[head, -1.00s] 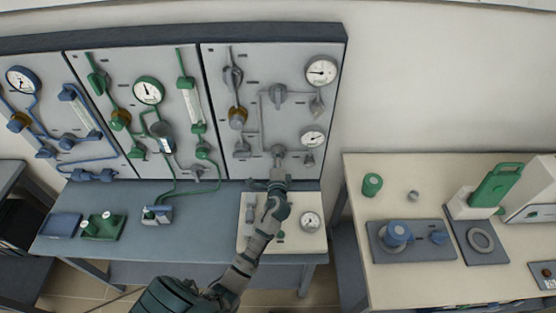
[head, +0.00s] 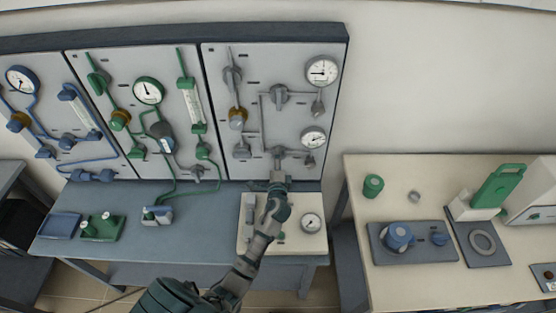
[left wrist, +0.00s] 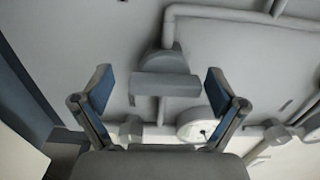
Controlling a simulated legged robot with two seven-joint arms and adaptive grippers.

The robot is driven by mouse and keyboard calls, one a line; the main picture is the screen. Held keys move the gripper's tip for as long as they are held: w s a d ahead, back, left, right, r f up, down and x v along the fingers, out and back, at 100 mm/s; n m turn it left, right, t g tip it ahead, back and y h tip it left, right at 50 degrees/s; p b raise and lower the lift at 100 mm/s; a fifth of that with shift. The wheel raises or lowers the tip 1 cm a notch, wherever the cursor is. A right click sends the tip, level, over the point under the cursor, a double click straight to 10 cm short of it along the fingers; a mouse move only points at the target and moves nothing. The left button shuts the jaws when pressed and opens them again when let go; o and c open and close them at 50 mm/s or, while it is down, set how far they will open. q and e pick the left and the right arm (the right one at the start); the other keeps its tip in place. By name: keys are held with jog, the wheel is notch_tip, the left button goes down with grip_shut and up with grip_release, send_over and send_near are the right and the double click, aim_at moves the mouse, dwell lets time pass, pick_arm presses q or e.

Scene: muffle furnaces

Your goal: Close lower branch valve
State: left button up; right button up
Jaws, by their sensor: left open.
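The lower branch valve (head: 279,153) is a grey valve low on the right-hand grey panel, at the end of the lower grey pipe. My left gripper (head: 278,177) is just below it in the head view, over the back of the bench. In the left wrist view my left gripper (left wrist: 160,88) is open, its two blue-padded fingers spread. A grey valve handle (left wrist: 165,85) lies crosswise between the fingertips, with visible gaps on both sides. My right gripper is not in view.
An upper grey valve (head: 279,95), a left lower valve (head: 242,151) and two gauges, upper (head: 322,71) and lower (head: 313,137), share the panel. A cream board (head: 302,242) lies under my arm. A cream table (head: 365,290) stands to the right.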

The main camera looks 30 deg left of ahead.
pick_arm(q)
jog(key=shift+s, duration=0.1)
jog(key=v, duration=1.1)
jog(key=shift+s+d, duration=0.2)
jog(key=shift+s, duration=0.15)
jog(key=shift+f, duration=0.1)
